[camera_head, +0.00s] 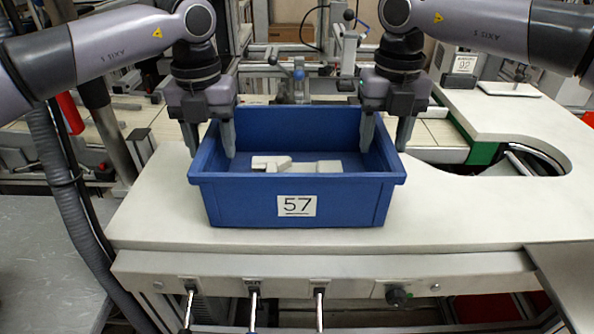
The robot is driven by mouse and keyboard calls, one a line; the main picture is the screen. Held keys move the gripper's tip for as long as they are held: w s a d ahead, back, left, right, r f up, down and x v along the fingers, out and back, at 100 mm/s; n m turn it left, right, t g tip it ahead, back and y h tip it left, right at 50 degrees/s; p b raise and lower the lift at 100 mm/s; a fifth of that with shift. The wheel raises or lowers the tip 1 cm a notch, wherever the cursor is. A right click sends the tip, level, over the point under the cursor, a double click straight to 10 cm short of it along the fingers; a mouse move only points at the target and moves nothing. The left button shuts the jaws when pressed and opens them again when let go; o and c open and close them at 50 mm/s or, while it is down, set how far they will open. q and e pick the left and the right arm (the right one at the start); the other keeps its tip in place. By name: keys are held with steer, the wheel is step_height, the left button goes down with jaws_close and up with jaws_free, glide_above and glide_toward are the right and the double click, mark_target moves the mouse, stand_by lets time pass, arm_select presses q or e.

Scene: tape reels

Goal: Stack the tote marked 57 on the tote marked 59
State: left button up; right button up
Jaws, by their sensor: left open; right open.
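The blue tote marked 57 (345,208) stands upright on the pale worktop in the middle of the head view. Its white label faces me, and a few light grey parts (298,165) lie inside it. My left gripper (212,148) points down at the tote's left side wall, with one finger outside and one inside. My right gripper (385,138) points down at the right side wall in the same way. Both are open; I cannot tell whether their fingers touch the walls. No tote marked 59 shows in this view.
The pale worktop (470,215) is clear to the right of the tote, with a curved cutout at its right back. A white box marked 02 (464,66) stands at the back right. A grey surface (45,255) lies at the lower left. Frames and equipment fill the background.

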arm_select(q)
jaws_close()
arm_select(e)
jaws_close()
arm_select(q)
steer(key=shift+r, duration=0.15)
arm_select(e)
steer(key=shift+r, duration=0.15)
